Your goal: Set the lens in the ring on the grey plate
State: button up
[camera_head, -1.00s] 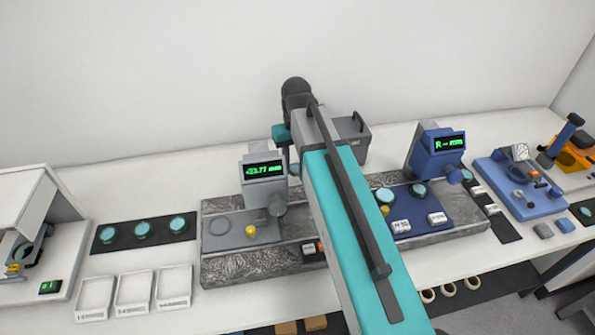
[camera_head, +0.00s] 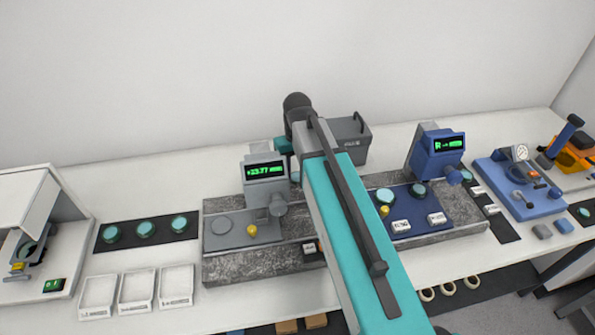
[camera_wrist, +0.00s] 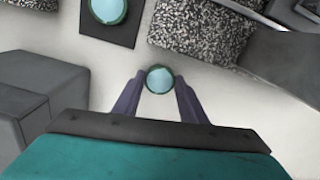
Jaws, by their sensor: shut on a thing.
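The lens (camera_wrist: 159,79), a pale blue disc with a dark green rim, is between the two fingertips of my gripper (camera_wrist: 160,82) in the wrist view. My gripper is shut on it, over a white surface. In the head view my own arm hides the gripper and this lens. The grey plate (camera_head: 238,240) lies on a speckled granite base left of my arm in the head view. The ring (camera_head: 221,226) is a round grey outline at the plate's left side, with no lens visible in it. A yellow knob (camera_head: 252,230) stands on the plate.
A black mat (camera_head: 128,237) with several lenses and three white trays (camera_head: 137,290) lie left. A blue gauge (camera_head: 437,154) stands right. A grey box (camera_wrist: 40,95) shows left in the wrist view.

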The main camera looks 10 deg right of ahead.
aim_at(297, 176)
jog(key=shift+f, duration=0.15)
jog(key=o, duration=1.2)
jog(key=shift+c, duration=0.2)
notch_tip(297, 176, up, 12)
jog(key=p, duration=0.8)
